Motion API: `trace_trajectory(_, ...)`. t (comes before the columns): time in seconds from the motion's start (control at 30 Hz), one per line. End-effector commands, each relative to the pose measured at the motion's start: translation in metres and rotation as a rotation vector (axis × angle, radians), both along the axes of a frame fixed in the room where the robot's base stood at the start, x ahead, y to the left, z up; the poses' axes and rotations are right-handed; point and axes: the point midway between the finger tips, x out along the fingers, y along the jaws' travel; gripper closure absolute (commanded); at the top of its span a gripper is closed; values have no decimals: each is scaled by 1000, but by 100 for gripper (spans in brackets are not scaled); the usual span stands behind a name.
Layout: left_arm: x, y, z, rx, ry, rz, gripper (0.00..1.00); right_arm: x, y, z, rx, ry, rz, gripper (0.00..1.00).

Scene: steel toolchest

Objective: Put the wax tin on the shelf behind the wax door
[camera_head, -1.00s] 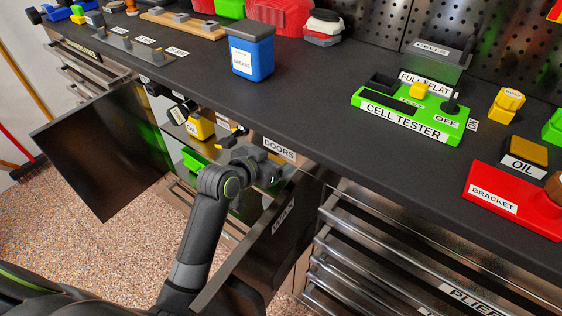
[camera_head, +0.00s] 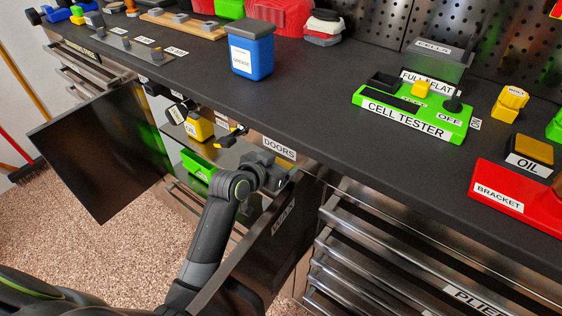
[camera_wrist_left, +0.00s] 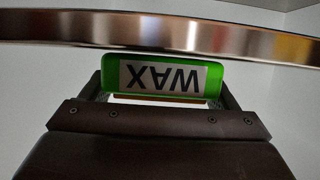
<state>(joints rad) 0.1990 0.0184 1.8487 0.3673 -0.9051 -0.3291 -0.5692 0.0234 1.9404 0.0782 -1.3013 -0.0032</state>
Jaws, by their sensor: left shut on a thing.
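The wax tin (camera_wrist_left: 150,75) is green with a white WAX label, upside down in the left wrist view. My left gripper (camera_wrist_left: 160,92) is shut on it, one finger at each side. In the head view my left gripper (camera_head: 279,177) is at the cabinet opening under the worktop, beside the open wax door (camera_head: 262,235). The tin cannot be made out there. A shiny metal edge (camera_wrist_left: 160,30) crosses the wrist view just beyond the tin; I cannot tell whether they touch. My right gripper is not in view.
Another open door (camera_head: 100,150) hangs at the left. Between the doors, a yellow oil can (camera_head: 199,127) and a green item (camera_head: 198,165) are inside the cabinet. The worktop (camera_head: 320,110) overhangs the opening. Drawers with long handles (camera_head: 380,240) stand right of the wax door.

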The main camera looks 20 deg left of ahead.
Motion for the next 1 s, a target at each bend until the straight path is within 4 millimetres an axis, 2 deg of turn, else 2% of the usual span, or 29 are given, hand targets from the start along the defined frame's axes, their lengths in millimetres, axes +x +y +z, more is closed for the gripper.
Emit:
trace_trajectory(0.03, 0, 0, -1, -1, -3, 0, 56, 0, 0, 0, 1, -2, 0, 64)
trace_trajectory(0.07, 0, 0, -2, -1, 1, 0, 16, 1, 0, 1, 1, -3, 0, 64)
trace_trajectory(0.2, 0, 0, -2, 0, 1, 0, 0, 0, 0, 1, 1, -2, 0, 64)
trace_trajectory(0.47, 0, 0, 1, 0, 0, 0, 0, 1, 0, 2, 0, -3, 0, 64)
trace_trajectory(0.57, -7, 3, 4, 1, 2, 1, 0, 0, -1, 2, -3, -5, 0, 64)
trace_trajectory(0.63, -16, 6, 8, 2, 1, 1, 0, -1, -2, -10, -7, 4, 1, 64)
trace_trajectory(1.0, -79, 29, 36, 3, 2, 0, 0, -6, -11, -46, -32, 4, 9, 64)
